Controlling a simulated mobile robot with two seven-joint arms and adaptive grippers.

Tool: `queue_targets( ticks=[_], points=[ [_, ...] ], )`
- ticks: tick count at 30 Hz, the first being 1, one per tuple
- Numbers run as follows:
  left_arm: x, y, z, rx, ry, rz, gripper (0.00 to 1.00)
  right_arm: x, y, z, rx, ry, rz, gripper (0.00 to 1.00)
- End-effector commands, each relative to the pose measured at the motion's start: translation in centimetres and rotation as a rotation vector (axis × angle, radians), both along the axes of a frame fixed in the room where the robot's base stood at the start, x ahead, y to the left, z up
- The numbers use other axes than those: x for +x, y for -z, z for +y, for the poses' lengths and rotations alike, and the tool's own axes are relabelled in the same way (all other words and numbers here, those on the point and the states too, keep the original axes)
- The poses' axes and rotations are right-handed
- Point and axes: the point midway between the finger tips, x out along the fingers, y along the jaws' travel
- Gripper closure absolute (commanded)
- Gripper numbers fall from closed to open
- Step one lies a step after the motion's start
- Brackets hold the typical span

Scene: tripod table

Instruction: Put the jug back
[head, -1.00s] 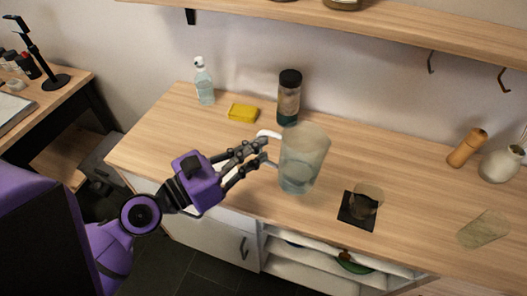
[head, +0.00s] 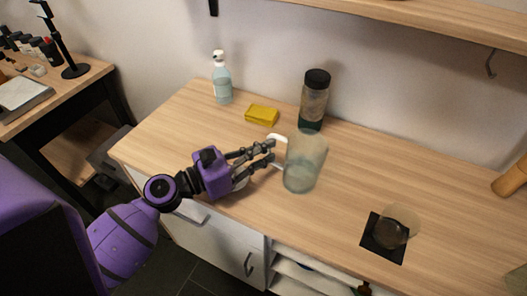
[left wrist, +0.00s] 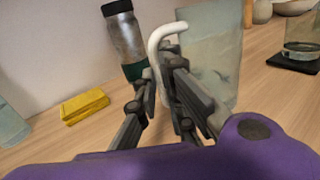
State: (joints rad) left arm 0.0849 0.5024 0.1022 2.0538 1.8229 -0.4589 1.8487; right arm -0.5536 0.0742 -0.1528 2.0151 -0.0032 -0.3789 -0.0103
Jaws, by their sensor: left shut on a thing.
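The jug (head: 307,165) is a clear, tall vessel with a white handle (head: 276,138), in the middle of the head view over the wooden counter. My left gripper (head: 268,154) comes from the left and is shut on the handle. In the left wrist view the white handle (left wrist: 157,50) curves between the fingers (left wrist: 168,85), with the clear jug body (left wrist: 212,55) just beyond them. The jug looks upright. I cannot tell whether its base touches the counter. My right gripper is not in view.
Behind the jug stand a dark-capped bottle (head: 314,98), a yellow sponge (head: 262,115) and a soap dispenser (head: 222,80). A glass (head: 394,230) stands on a black coaster (head: 377,246) to the right. A wooden shelf (head: 440,20) hangs above. Bare counter (head: 355,180) lies between jug and coaster.

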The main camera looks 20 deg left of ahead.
Motion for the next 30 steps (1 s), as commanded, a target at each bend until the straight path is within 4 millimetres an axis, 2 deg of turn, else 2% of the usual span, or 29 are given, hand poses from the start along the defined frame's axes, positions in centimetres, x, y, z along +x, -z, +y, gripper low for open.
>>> queue_targets(
  ticks=[12,13,17,27,30],
  points=[
    [0.01,0.41,-0.06,-0.003,0.001,-0.002,1.0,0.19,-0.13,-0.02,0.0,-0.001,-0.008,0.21],
    [-0.01,0.42,-0.04,-0.001,0.001,-0.001,0.88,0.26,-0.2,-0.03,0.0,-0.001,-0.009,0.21],
    [-0.01,0.37,-0.04,0.0,0.001,-0.001,0.73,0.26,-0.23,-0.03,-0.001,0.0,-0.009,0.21],
    [0.0,-0.05,-0.04,0.001,0.001,-0.003,0.73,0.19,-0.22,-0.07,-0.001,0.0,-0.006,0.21],
    [-0.88,0.29,0.59,-0.001,0.0,0.001,0.73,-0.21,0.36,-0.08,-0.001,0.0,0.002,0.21]
  ],
)
